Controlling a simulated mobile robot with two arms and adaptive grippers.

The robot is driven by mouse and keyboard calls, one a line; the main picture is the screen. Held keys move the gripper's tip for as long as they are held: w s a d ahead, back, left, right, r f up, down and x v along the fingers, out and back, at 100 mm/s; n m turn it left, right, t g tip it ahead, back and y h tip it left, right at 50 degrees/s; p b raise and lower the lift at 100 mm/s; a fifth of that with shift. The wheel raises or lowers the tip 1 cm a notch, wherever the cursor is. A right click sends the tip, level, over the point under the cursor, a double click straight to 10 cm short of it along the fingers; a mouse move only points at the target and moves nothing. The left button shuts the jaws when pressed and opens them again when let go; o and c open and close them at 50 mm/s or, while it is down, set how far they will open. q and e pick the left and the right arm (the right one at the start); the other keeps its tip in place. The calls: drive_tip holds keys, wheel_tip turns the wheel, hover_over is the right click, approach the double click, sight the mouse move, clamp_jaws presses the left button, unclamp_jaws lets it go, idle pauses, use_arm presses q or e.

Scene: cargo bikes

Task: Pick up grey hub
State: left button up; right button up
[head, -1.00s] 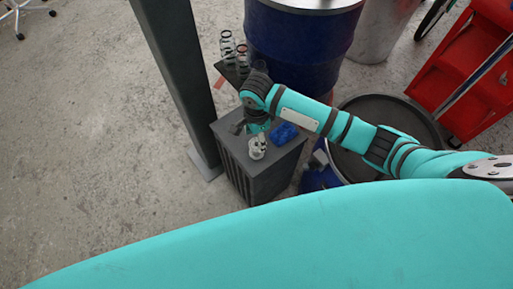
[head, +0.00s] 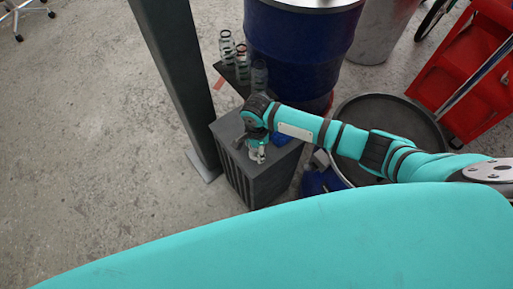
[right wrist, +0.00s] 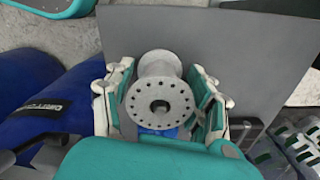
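The grey hub (right wrist: 160,98), a spool shape with a holed round flange, stands on the dark box in the right wrist view. My right gripper (right wrist: 163,90) has a finger on each side of the hub. The fingers are spread about as wide as its flange, with narrow gaps at the sides, and no firm grip shows. In the head view my right gripper (head: 257,153) points down at the box top and hides most of the hub. My left gripper is not in view.
The dark box (head: 255,185) stands beside a dark post (head: 180,80). A blue object (head: 284,138) lies on the box, partly behind my arm. Behind are a blue barrel (head: 300,45) and coil springs (head: 242,62). A dark round lid (head: 395,125) and red cabinet (head: 465,75) are at right.

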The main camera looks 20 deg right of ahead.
drive_tip(key=c, duration=1)
drive_tip(key=shift+c, duration=0.2)
drive_tip(key=shift+r, duration=0.1)
clamp_jaws()
